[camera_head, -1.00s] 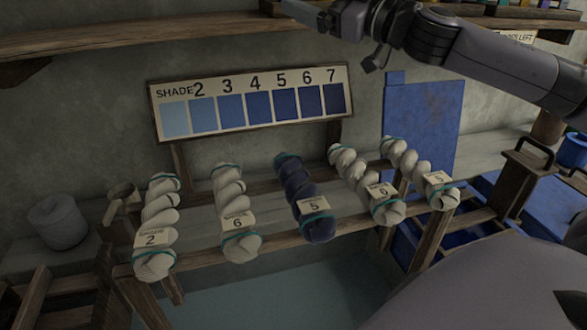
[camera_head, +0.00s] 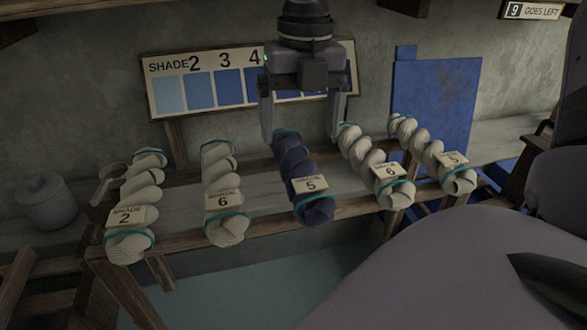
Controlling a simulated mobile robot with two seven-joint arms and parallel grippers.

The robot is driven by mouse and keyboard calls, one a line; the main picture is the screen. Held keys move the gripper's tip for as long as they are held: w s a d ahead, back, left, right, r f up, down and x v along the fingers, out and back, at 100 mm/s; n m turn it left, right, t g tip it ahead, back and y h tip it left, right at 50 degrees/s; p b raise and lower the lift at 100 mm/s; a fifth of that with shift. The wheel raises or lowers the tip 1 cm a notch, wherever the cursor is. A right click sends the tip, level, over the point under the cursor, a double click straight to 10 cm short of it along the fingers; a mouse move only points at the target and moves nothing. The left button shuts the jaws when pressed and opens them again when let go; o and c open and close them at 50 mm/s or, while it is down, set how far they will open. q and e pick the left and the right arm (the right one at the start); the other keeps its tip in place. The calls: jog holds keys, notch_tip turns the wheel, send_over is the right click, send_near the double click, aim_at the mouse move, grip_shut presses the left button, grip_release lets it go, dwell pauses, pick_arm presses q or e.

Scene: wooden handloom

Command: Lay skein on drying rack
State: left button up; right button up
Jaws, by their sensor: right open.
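A dark blue skein (camera_head: 292,160) with a tag reading 5 lies across the two rails of the wooden drying rack (camera_head: 270,226), in the middle of the row. Pale undyed skeins lie on both sides of it: one tagged 2 (camera_head: 141,188) at the far left, one tagged 6 (camera_head: 221,180), another tagged 6 (camera_head: 362,154), and one tagged 5 (camera_head: 418,142) at the right. My right gripper (camera_head: 302,138) points down over the back end of the blue skein, its fingers apart on either side. I cannot tell whether they touch it. My left gripper is not in view.
A shade board (camera_head: 196,125) hangs on the wall behind, partly hidden by my gripper. A blue panel (camera_head: 440,100) leans at the right. A grey lidded jar (camera_head: 45,202) stands at the left. A sign (camera_head: 532,11) reads "9 goes left".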

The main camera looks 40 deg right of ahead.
aim_at(298, 160)
jog(key=shift+d+f, duration=0.15)
jog(key=shift+f, duration=0.4)
jog(key=f, duration=0.5)
jog(key=shift+a+p, duration=0.3)
jog(key=shift+f, duration=0.55)
jog(key=shift+w, duration=0.1)
jog(key=c, duration=1.3)
jog(key=shift+r+p, duration=1.35)
jog(key=shift+r, duration=12.7)
jog(key=shift+c, duration=0.2)
